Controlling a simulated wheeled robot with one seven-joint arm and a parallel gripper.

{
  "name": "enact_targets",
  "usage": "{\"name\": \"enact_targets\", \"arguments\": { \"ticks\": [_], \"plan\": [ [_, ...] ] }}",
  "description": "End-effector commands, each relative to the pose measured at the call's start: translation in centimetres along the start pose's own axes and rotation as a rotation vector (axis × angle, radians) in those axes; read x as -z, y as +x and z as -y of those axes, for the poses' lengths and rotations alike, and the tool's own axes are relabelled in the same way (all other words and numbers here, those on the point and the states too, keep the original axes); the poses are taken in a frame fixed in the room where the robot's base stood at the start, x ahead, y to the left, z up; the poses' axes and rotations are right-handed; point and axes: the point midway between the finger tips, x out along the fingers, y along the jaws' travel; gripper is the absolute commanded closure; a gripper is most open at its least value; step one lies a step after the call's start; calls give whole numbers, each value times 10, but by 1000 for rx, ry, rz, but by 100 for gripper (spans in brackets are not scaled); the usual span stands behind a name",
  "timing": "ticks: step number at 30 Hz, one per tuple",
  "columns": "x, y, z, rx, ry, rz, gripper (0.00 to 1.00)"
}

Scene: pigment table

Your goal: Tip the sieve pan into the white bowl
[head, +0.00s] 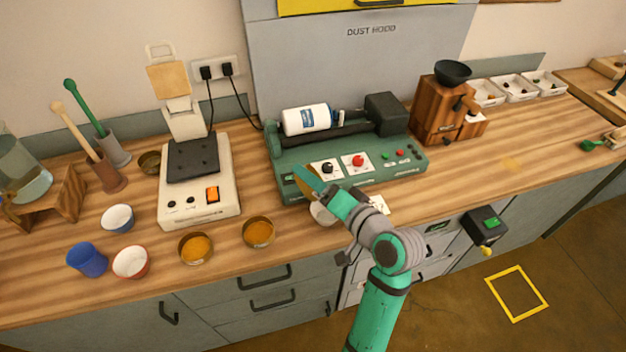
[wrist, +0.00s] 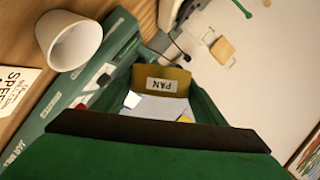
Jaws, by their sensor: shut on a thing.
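My gripper (head: 312,181) is over the front of the green machine, shut on the sieve pan (head: 309,190). The pan is brass-coloured and looks tilted on edge in the head view. The wrist view shows the pan (wrist: 178,77) between the fingers, with a PAN label turned upside down. The white bowl (head: 322,214) stands on the table just below my gripper, partly hidden by the arm. It also shows in the wrist view (wrist: 77,43), beside the pan and apart from it. What the pan holds cannot be made out.
The green roller machine (head: 290,190) stands right behind the white bowl. Two brass dishes with orange powder (head: 258,233) (head: 196,248) sit to the left. Farther left are a scale (head: 205,205), small bowls (head: 131,262) and a blue cup (head: 87,260). The table's front edge is close.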

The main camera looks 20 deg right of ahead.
Motion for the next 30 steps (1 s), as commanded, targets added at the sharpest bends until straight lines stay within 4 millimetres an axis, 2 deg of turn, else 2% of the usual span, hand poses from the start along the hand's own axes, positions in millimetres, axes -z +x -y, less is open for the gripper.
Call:
{"name": "enact_targets", "arguments": {
  "ticks": [6,24,30],
  "plan": [
    [6,-4,-20,129,328,-7,61],
    [-2,2,-52,324,783,9,61],
    [1,0,-60,363,876,4,61]
  ]
}}
